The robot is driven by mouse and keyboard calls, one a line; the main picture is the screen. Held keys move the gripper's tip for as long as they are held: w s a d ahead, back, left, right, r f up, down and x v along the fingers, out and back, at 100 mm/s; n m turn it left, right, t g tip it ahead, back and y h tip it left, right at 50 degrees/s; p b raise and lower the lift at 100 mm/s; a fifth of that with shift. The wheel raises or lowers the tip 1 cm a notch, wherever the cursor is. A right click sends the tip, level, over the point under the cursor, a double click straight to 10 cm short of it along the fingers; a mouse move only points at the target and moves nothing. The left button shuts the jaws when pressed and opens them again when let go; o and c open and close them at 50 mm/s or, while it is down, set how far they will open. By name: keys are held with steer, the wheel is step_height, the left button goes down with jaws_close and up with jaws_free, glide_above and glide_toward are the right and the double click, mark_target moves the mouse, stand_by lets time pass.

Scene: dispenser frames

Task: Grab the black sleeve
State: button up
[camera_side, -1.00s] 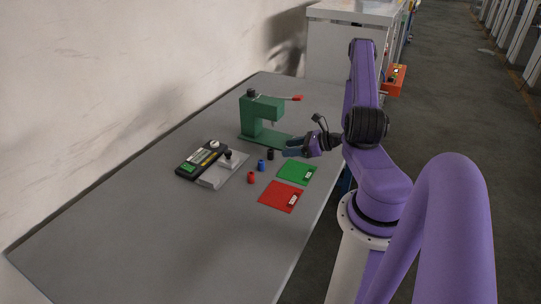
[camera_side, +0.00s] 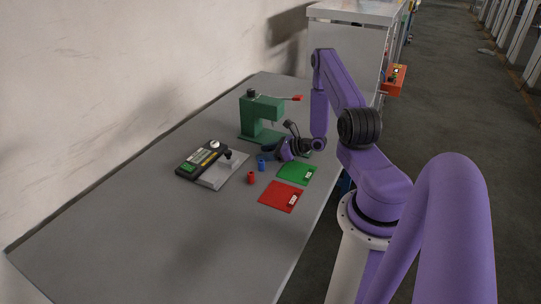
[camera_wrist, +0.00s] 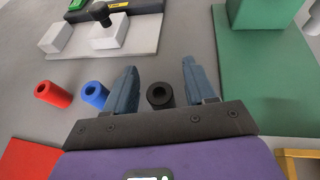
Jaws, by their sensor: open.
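The black sleeve (camera_wrist: 160,96) stands on the table between the two blue fingers of my gripper (camera_wrist: 160,85) in the wrist view. The fingers are open, with a gap on both sides of the sleeve, wider on the right. In the side view, my gripper (camera_side: 270,148) is low over the table and the sleeve is hidden behind it or too small to tell. The blue sleeve (camera_wrist: 95,95) is just left of the left finger; it also shows in the side view (camera_side: 262,165). The red sleeve (camera_wrist: 54,94) is further left, also in the side view (camera_side: 251,178).
A green press (camera_side: 258,118) stands behind the gripper, its base (camera_wrist: 265,75) at the right in the wrist view. A black and grey device (camera_side: 212,165) lies left. A green mat (camera_side: 297,171) and a red mat (camera_side: 278,197) lie in front. The table's left front is clear.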

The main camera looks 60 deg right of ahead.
jaws_close()
steer(key=shift+r, duration=0.15)
